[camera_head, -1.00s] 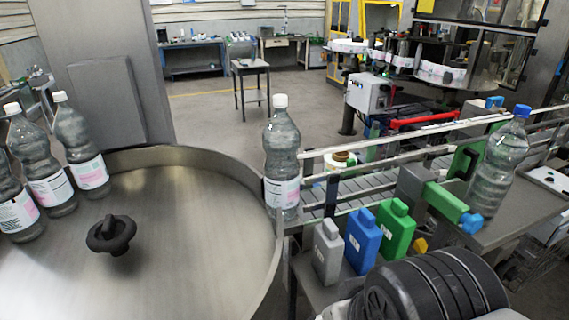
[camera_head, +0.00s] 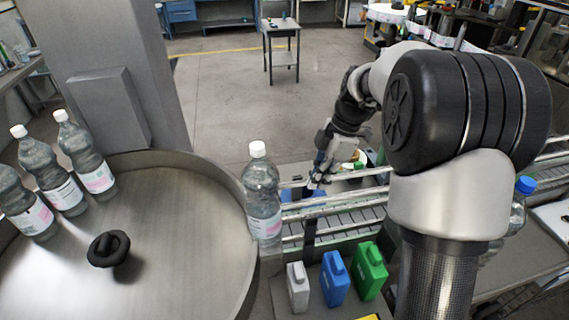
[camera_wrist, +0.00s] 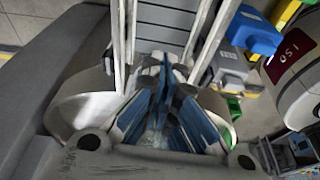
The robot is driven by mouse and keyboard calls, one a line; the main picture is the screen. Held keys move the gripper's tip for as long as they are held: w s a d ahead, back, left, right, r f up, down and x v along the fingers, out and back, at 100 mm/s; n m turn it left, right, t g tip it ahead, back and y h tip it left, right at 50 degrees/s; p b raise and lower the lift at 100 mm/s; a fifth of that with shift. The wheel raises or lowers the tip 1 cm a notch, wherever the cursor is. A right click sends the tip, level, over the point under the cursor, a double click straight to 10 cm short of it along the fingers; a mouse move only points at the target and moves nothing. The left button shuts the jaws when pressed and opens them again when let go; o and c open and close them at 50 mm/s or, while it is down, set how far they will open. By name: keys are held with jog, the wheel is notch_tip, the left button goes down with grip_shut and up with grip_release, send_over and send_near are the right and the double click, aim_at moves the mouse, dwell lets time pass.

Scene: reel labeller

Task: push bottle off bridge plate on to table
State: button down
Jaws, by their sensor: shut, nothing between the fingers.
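A clear bottle (camera_head: 262,197) with a white cap and a pink-and-white label stands upright at the right rim of the round metal table (camera_head: 180,240), by the end of the conveyor. The bridge plate under it is hidden or too small to make out. My gripper (camera_head: 316,184) is shut and empty. In the head view it points down over the conveyor rails, right of the bottle and apart from it. In the wrist view its blue-padded fingers (camera_wrist: 165,75) are together above the rails; I cannot make out the bottle there.
Several similar bottles (camera_head: 62,190) stand at the table's left. A black knob (camera_head: 108,249) is at its middle. The conveyor (camera_head: 335,215) has metal rails. Grey, blue and green jugs (camera_head: 336,278) stand in front. A blue-capped bottle (camera_head: 519,205) is partly hidden behind my arm.

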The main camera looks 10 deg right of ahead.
jog(key=shift+n, duration=0.4)
jog(key=x, duration=1)
jog(key=shift+w+d, duration=0.1)
jog(key=shift+w, duration=0.15)
jog(key=a, duration=0.3)
jog(key=shift+a+f, duration=0.1)
jog(key=shift+f, duration=0.05)
jog(key=shift+a, duration=0.45)
jog(key=a+b, duration=0.3)
jog(key=a, duration=0.9)
